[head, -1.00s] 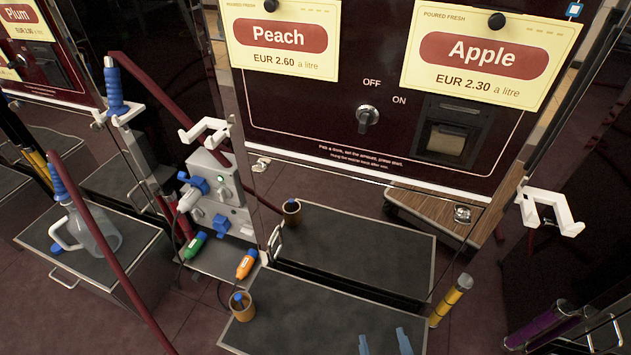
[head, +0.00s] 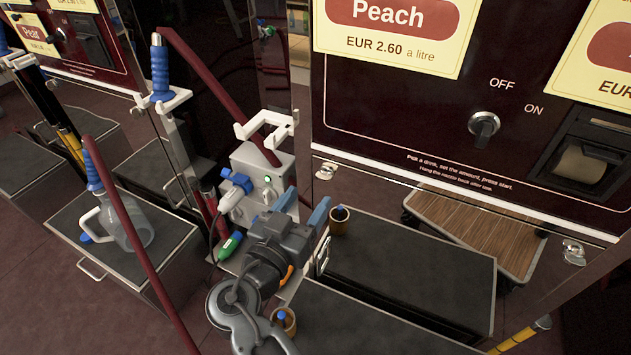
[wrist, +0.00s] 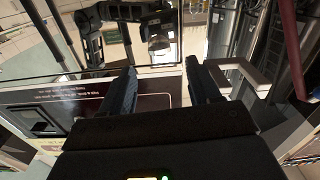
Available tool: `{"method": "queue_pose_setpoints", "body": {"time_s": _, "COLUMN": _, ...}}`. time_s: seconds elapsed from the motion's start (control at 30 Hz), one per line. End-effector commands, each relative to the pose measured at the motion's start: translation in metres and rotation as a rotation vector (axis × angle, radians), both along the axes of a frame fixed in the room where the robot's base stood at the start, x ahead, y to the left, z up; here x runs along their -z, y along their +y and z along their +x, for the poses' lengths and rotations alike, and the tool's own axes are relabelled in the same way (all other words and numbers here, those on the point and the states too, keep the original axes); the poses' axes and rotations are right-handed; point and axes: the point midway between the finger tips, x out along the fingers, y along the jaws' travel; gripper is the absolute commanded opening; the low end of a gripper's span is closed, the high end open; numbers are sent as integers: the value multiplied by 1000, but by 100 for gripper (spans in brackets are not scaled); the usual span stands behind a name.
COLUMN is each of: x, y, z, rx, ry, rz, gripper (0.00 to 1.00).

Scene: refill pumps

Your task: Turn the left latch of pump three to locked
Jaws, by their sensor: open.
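The dark red pump front with the Peach sign (head: 392,22) has a small metal latch (head: 326,171) at its lower left edge. A second metal latch (head: 573,252) is at its lower right. No pump number is readable, and the left latch's setting is too small to tell. My gripper (head: 308,200) is open and empty, its blue fingers pointing up, below and slightly left of the left latch in the picture. In the wrist view, the two dark fingers (wrist: 163,85) stand apart with nothing between them; I cannot make out the latch there.
A grey box (head: 262,180) with plugs and a white nozzle holder (head: 266,124) stand left of the front. A hanging red hose (head: 135,240) crosses the left side. A brown cup (head: 339,220) sits on a dark platform (head: 410,270) below the front.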

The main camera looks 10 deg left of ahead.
Motion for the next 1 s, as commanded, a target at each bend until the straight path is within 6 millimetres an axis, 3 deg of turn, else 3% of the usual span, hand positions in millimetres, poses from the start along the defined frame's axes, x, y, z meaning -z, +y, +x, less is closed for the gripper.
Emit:
{"method": "queue_pose_setpoints", "body": {"time_s": 0.3, "x": 0, "y": -16, "z": 43, "rx": 1, "ry": 2, "rz": -2, "gripper": 62}}
{"method": "queue_pose_setpoints", "body": {"time_s": 0.73, "x": 0, "y": -20, "z": 53, "rx": -2, "ry": 1, "rz": -1, "gripper": 62}}
{"method": "queue_pose_setpoints", "body": {"time_s": 1.0, "x": 0, "y": -19, "z": 53, "rx": -2, "ry": 1, "rz": -1, "gripper": 36}}
